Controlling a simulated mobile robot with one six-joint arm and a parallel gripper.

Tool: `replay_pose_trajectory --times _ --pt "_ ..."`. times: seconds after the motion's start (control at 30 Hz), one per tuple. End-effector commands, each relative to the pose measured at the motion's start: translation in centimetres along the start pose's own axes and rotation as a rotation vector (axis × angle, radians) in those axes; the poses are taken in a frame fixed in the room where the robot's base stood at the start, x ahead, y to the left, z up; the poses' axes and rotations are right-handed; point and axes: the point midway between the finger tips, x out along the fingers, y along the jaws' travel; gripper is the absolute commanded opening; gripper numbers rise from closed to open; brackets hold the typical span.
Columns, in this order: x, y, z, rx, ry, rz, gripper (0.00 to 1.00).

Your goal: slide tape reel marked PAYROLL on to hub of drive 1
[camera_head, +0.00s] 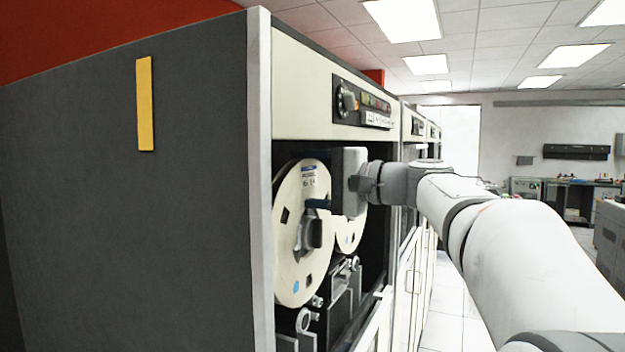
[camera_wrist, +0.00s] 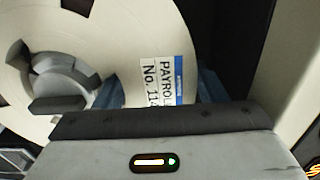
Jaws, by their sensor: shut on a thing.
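The cream tape reel (camera_head: 291,262) is upright inside the open bay of the nearest drive cabinet. In the wrist view, the reel (camera_wrist: 120,35) carries a white and blue label (camera_wrist: 162,82) reading PAYROLL, partly cut by my gripper. My gripper (camera_head: 318,204) is shut on the reel near its rim, with blue fingers on either side of the label in the wrist view (camera_wrist: 158,100). A grey hub (camera_wrist: 62,82) shows at the reel's centre opening; it also shows in the head view (camera_head: 309,232). I cannot tell how deep the hub sits in the reel.
A second cream reel (camera_head: 350,230) is just right of the held one, partly hidden by my gripper. Tape guides and a dark mechanism (camera_head: 335,300) lie below. The control panel (camera_head: 362,103) is above, and the cabinet's pale edge (camera_head: 258,180) stands close left.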

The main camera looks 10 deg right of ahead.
Motion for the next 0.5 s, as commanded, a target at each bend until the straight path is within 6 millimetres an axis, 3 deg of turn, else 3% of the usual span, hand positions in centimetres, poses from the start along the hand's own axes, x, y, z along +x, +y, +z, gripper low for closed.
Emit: replay_pose_trajectory --times 0.3,0.33,0.5 --pt "1.05 -0.17 0.04 -0.002 0.0 -0.002 0.24" --pt "1.09 -0.17 0.04 -0.002 0.0 -0.002 0.66" --pt "1.03 -0.14 0.02 -0.002 0.001 -0.002 0.8"
